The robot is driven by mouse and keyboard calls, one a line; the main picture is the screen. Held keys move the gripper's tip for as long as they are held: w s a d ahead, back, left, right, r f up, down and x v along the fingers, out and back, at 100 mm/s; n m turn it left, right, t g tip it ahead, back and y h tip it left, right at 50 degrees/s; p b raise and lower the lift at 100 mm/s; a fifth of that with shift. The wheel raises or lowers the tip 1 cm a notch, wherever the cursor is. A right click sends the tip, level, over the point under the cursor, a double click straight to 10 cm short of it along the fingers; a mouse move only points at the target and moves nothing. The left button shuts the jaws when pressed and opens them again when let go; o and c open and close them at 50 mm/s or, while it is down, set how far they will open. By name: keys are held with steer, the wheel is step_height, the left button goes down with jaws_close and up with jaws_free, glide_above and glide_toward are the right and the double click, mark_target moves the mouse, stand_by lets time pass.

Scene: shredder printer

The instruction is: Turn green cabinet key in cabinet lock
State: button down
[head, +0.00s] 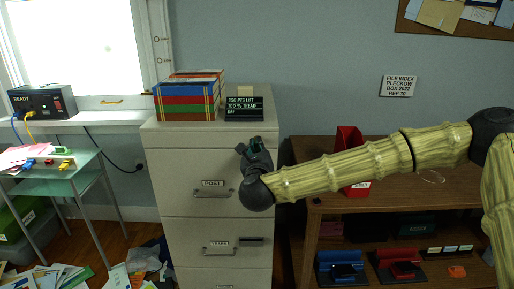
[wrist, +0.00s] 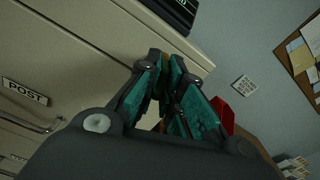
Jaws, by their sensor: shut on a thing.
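My gripper (head: 254,148) is at the upper right of the beige filing cabinet (head: 178,160), in front of its top drawer. In the wrist view my gripper (wrist: 167,62) has its teal-padded fingers close together at the tips, against or just in front of the cabinet face (wrist: 100,45) near its top right edge. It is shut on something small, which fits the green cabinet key. The key itself is hidden between the fingertips. The cabinet lock is also hidden behind the fingers, so I cannot tell how the key sits in it.
On the cabinet top stand colourful binders (head: 187,98) and a black sign (head: 244,108). A wooden shelf (head: 400,202) with a red file holder (head: 352,150) is at the right, under my arm. A glass table (head: 45,182) is at the left, with papers (head: 60,278) on the floor.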

mark_target(257, 149)
steer(key=shift+m+b, duration=0.3)
steer(key=c, duration=1.5)
jaws_free()
steer(key=shift+o, duration=0.6)
steer(key=shift+o, duration=1.1)
steer(key=shift+s+b, duration=0.55)
steer(key=shift+s, duration=2.45)
